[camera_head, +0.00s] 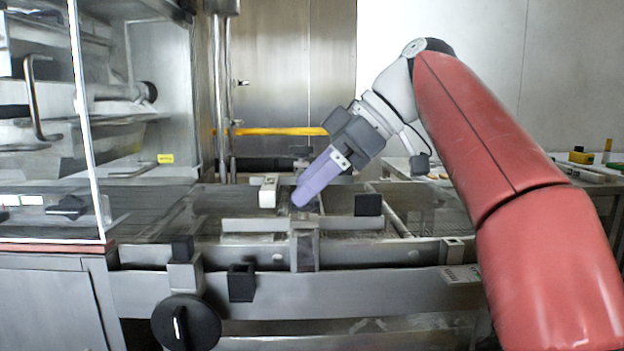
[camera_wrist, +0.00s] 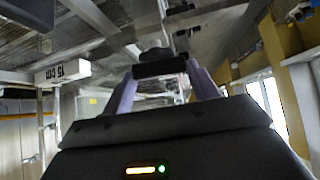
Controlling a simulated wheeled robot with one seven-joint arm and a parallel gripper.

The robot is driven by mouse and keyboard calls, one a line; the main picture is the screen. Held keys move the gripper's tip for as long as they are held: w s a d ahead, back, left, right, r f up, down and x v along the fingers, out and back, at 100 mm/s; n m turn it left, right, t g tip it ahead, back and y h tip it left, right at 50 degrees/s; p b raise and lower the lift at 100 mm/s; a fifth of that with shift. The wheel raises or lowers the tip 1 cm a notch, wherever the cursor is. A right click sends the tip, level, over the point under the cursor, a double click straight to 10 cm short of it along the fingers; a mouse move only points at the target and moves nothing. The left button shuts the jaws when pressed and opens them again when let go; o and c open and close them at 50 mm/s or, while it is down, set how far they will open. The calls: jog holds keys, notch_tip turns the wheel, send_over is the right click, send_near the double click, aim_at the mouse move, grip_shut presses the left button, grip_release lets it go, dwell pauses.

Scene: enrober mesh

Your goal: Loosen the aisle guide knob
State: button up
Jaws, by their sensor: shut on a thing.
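My gripper (camera_head: 304,196), with two pale purple fingers, reaches down and left to the middle of the conveyor guides. In the wrist view, a dark knob (camera_wrist: 158,62) lies between the purple fingers, and the gripper is shut on it. In the head view the fingers mostly hide this knob. It sits above a metal bracket post (camera_head: 304,250) on the near rail. I cannot tell from the picture how far the knob is turned.
A white marked block (camera_head: 267,192) stands just left of my fingers, and a black block (camera_head: 367,204) to the right. A large black dial (camera_head: 185,322) and a black square knob (camera_head: 241,282) are on the front. A clear guard panel (camera_head: 60,120) stands at left.

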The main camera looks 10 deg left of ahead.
jog(key=shift+n+g, duration=0.4)
jog(key=shift+n, duration=0.1)
dwell(0.4)
jog(key=o, duration=1)
jog(key=shift+c, duration=0.2)
